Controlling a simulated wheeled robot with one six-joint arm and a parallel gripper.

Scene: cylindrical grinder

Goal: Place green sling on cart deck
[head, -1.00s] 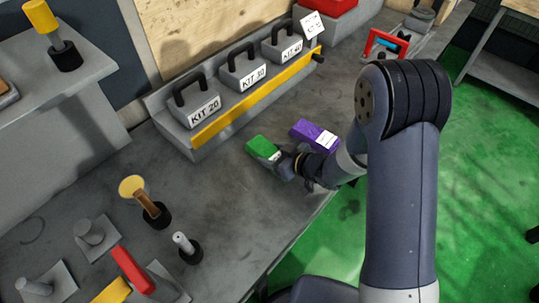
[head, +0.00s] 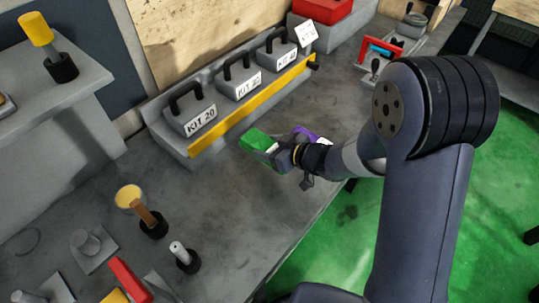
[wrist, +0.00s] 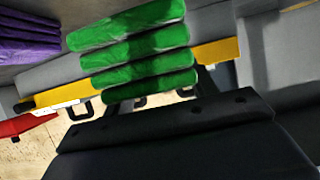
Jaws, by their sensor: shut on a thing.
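The green sling (head: 259,141) is a folded bundle held at the end of my gripper (head: 275,156) in the head view, above the grey bench top. In the wrist view the green sling (wrist: 140,50) shows as several stacked folds in front of the dark gripper body (wrist: 180,135). My gripper is shut on it; the fingertips are mostly hidden. The purple sling (head: 305,133) lies behind my gripper, partly hidden by it, and shows at the upper left of the wrist view (wrist: 25,35). I cannot make out a cart deck.
A rack with a yellow front strip (head: 250,105) holds KIT 20 (head: 190,112) and two more kit weights behind the sling. A red-handled tool, a brush (head: 140,210) and posts stand at lower left. The bench (head: 235,215) between is clear.

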